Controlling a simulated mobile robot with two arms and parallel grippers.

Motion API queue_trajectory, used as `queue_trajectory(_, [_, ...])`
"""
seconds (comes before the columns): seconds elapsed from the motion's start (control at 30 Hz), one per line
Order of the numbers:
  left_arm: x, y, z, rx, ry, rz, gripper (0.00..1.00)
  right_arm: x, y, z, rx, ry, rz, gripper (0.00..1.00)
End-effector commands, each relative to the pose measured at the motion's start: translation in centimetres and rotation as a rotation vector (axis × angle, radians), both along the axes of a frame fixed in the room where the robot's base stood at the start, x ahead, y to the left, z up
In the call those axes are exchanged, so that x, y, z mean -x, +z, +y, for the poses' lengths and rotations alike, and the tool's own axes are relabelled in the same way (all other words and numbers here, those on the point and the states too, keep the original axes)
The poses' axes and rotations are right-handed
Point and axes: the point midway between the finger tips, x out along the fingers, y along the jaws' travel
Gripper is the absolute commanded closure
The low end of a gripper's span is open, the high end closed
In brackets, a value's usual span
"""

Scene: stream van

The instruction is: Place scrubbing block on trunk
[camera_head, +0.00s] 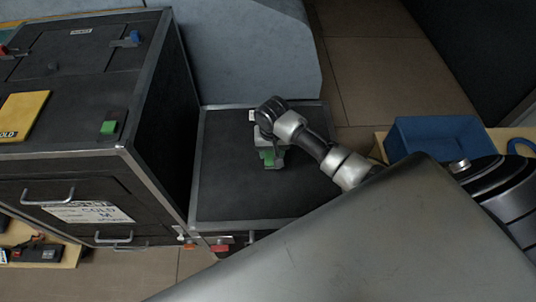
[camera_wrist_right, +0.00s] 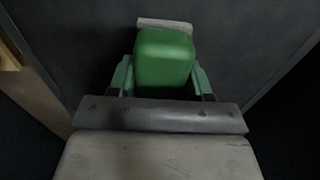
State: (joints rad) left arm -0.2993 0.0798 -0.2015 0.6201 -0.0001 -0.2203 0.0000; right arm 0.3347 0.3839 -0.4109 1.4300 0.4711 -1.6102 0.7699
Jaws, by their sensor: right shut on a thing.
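The scrubbing block (camera_wrist_right: 164,58) is green with a pale grey edge at its far side. It sits between the two fingers of my right gripper (camera_wrist_right: 164,80), which is shut on it. In the head view my right gripper (camera_head: 270,160) points down over the black top of the low trunk (camera_head: 235,195), and the block is mostly hidden there by the gripper and wrist. I cannot tell whether the block touches the trunk top. My left gripper is not in view.
A taller black case (camera_head: 75,115) stands left of the trunk, with a yellow pad (camera_head: 22,115) and a small green block (camera_head: 109,127) on it. A grey-blue padded piece (camera_head: 245,50) is behind the trunk. A blue bin (camera_head: 435,137) stands at right. The trunk top around the gripper is bare.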

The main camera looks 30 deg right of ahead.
Motion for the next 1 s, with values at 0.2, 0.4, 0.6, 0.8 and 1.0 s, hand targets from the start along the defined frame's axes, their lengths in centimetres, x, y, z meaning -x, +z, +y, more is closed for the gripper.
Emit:
queue_trajectory(0.2, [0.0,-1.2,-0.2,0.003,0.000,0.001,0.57,-3.1,-2.0,-0.5,0.000,0.000,-0.001,0.70])
queue_trajectory(0.4, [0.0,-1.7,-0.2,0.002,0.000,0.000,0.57,-3.5,-3.5,-0.6,0.000,0.001,0.001,0.70])
queue_trajectory(0.6, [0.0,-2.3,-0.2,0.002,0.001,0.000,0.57,-3.5,-6.0,-0.6,0.000,0.001,0.000,0.70])
queue_trajectory(0.8, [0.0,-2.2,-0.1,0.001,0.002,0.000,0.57,-3.4,-6.2,-0.6,0.000,0.001,-0.001,0.70])
queue_trajectory(1.0, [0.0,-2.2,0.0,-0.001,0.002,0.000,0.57,-3.4,-6.3,-0.6,0.000,0.001,-0.001,0.44])
